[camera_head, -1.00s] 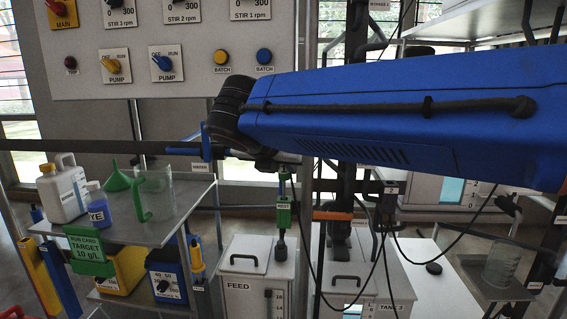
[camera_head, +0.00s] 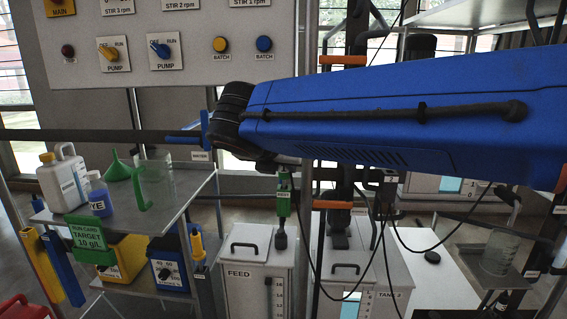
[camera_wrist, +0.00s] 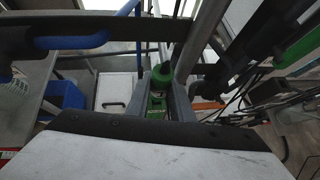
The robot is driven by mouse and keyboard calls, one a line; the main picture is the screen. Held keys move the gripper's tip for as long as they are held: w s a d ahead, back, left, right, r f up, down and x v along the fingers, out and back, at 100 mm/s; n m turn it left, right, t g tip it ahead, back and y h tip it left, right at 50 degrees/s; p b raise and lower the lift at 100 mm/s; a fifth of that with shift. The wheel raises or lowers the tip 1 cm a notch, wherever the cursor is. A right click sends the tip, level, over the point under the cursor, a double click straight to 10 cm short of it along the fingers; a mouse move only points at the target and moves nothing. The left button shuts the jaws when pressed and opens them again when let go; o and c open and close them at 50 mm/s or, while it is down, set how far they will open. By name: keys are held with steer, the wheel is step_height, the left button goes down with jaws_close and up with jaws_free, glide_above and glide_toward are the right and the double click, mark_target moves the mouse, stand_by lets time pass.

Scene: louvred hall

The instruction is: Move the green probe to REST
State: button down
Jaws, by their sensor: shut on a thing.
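The green probe (camera_wrist: 162,74) stands upright between the two grey fingers of my gripper (camera_wrist: 160,101) in the wrist view, and the fingers are shut on it. In the head view the green body (camera_head: 283,198) hangs under my wrist, with a dark lower end (camera_head: 281,240) above the FEED box. A small label is on or beside the green part; in the earlier head frame it reads REST. I cannot tell whether the probe sits in a holder there. My gripper (camera_head: 275,163) is mostly hidden by the blue arm in the head view.
A dark horizontal rail (camera_head: 90,136) crosses at the left. The FEED box (camera_head: 258,285) and TANK 2 box (camera_head: 355,270) stand below, with hanging cables (camera_head: 385,250). A shelf at left holds a white jug (camera_head: 62,180), blue dye bottle (camera_head: 98,195) and green funnel (camera_head: 118,172).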

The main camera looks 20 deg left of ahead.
steer(key=c, duration=1.5)
jaws_free()
steer(key=s+r, duration=0.1)
steer(key=r, duration=0.1)
steer(key=s+r, duration=0.1)
steer(key=r, duration=0.1)
steer(key=s+r, duration=0.1)
steer(key=r, duration=0.1)
steer(key=shift+s+r, duration=0.1)
steer(key=shift+r, duration=0.05)
steer(key=v, duration=1.7)
steer(key=shift+s+r, duration=0.15)
steer(key=shift+s, duration=0.05)
